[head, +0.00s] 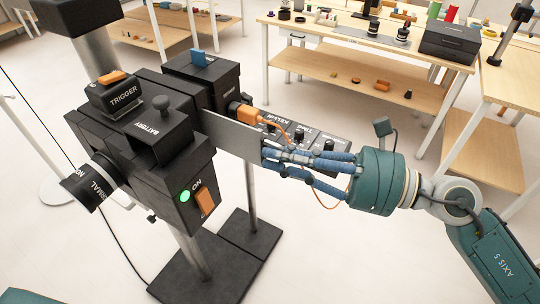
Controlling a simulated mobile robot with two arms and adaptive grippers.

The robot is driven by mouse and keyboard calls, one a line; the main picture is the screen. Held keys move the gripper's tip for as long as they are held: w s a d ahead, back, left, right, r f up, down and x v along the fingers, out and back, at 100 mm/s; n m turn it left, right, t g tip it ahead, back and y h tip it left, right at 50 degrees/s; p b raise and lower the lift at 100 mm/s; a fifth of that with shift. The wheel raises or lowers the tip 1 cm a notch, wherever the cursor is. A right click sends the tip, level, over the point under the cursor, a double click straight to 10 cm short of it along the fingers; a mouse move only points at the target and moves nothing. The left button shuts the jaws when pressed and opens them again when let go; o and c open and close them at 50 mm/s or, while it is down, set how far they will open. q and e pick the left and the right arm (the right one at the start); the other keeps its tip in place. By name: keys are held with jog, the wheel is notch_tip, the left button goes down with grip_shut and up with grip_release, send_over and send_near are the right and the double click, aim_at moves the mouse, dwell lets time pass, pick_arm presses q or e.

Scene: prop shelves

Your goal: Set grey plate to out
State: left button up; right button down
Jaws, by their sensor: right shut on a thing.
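The grey plate (231,137) is a flat panel that stands out sideways from the black camera-like device (160,125) in the middle left. Its inner end is hidden at the device body, so I cannot tell how far it is inserted. My right gripper (270,156) comes in from the right, with its blue fingers shut on the plate's outer end. The device has a lit green lamp (185,197) beside an orange switch (205,202) marked ON. My left gripper is not in view.
An orange plug (244,113) with a cable sits just behind the plate. A black control panel (313,137) with knobs stands behind my right fingers. Metal posts on black bases (250,236) hold the device.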

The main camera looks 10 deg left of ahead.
jog(key=shift+w+r, duration=0.1)
jog(key=shift+r, duration=0.05)
jog(key=c, duration=1.9)
grip_release()
jog(key=shift+o, duration=0.2)
jog(key=shift+d, duration=0.1)
jog(key=s+d, duration=0.2)
jog(key=d, duration=0.9)
jog(key=shift+d, duration=0.4)
